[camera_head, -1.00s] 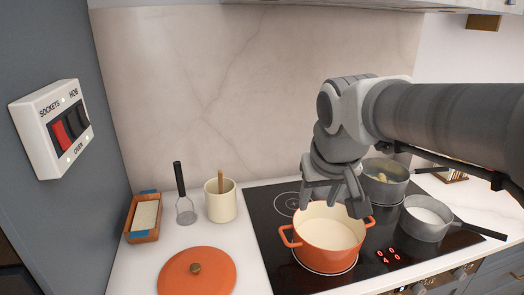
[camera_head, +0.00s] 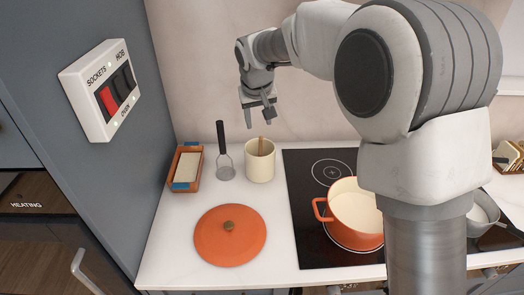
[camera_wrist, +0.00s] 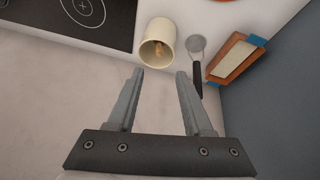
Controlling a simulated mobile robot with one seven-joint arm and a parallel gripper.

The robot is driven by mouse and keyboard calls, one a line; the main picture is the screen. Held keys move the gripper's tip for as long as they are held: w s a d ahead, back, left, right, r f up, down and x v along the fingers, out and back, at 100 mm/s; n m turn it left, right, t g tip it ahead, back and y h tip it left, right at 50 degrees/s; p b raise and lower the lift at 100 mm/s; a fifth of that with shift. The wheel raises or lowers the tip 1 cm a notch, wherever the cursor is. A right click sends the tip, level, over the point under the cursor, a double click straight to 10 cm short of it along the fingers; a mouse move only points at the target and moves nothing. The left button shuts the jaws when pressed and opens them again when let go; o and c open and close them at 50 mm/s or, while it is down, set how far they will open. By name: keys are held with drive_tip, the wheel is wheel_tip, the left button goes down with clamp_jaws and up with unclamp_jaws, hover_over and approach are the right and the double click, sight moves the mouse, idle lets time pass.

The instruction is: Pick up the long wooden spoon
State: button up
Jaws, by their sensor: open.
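The long wooden spoon (camera_head: 261,144) stands in a cream crock (camera_head: 260,166) on the white counter, left of the hob. Only its handle shows above the rim; the rest is hidden inside. In the wrist view the spoon (camera_wrist: 159,47) shows end-on inside the crock (camera_wrist: 157,35). My gripper (camera_head: 261,118) is open and empty, above and behind the crock, with its fingers pointing down. In the wrist view my gripper (camera_wrist: 160,72) has its two fingers apart, and the crock lies just beyond the fingertips. The fingers do not appear to touch the spoon.
A black-handled masher (camera_head: 224,150) stands left of the crock, beside an orange dish (camera_head: 186,178). An orange lid (camera_head: 230,235) lies in front. An orange pot (camera_head: 356,212) sits on the black hob (camera_head: 305,190) to the right. The wall (camera_head: 200,70) is close behind.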

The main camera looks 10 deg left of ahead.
sight(261, 152)
drive_tip(key=p+x, duration=0.3)
drive_tip(key=x, duration=1.2)
drive_tip(key=shift+d+f, duration=0.1)
drive_tip(key=shift+f, duration=0.1)
drive_tip(key=shift+c, duration=0.3)
clamp_jaws()
